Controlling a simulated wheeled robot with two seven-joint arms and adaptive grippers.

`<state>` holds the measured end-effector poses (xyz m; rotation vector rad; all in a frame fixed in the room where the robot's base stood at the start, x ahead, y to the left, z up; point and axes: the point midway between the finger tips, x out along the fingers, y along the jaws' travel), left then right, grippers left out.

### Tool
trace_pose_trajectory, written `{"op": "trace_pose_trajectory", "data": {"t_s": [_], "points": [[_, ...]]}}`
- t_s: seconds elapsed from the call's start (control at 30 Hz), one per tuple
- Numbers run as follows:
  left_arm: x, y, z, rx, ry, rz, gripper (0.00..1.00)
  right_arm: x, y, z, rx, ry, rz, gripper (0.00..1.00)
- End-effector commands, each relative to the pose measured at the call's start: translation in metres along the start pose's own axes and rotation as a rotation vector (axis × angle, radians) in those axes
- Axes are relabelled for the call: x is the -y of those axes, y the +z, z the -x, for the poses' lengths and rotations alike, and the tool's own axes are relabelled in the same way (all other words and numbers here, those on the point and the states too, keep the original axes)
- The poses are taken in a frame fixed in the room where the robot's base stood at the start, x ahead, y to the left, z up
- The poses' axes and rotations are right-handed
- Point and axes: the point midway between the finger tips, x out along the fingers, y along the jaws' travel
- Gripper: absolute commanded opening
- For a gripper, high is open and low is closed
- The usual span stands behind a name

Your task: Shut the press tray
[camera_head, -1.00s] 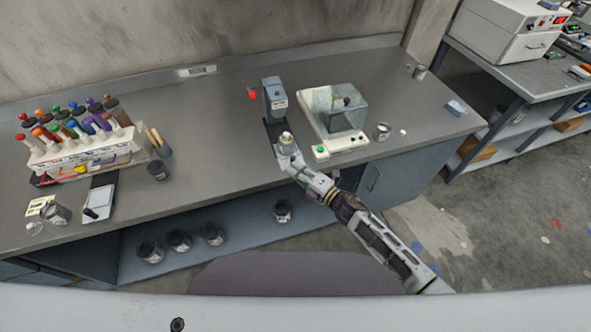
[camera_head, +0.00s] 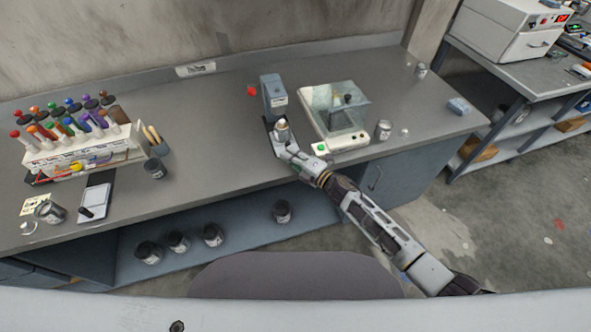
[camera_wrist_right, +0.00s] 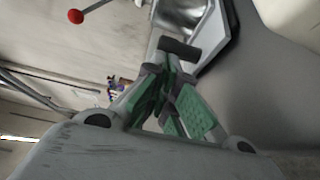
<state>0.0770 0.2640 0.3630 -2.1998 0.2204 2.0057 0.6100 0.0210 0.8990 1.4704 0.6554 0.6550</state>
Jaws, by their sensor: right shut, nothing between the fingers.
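The grey press (camera_head: 274,92) stands on the bench, with a red lever knob (camera_head: 252,91) at its left. Its dark tray (camera_head: 267,122) shows low at the front, partly hidden by my right gripper (camera_head: 279,137). A round silver piece (camera_head: 281,124) is over the tray and also shows in the right wrist view (camera_wrist_right: 180,12). There, my right gripper (camera_wrist_right: 170,70) is shut and empty, its fingertips close to a dark bar (camera_wrist_right: 180,47) at the tray front. Whether they touch it is unclear. My left gripper is not in view.
A clear-sided balance (camera_head: 338,112) stands close to the right of the press, with a small can (camera_head: 384,130) beyond. A bottle rack (camera_head: 85,150) is at the left. The bench between rack and press is clear.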

Motion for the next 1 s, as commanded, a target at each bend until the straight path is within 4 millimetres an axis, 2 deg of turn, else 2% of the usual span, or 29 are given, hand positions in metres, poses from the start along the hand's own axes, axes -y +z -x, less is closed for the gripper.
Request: {"op": "trace_pose_trajectory", "data": {"t_s": [0.5, 1.0], "points": [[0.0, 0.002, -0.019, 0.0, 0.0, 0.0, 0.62, 0.001, 0.022, -0.037, 0.0, 0.0, 0.002, 0.0], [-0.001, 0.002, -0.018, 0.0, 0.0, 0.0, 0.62, -0.002, 0.024, -0.04, 0.002, 0.002, 0.001, 0.0]]}}
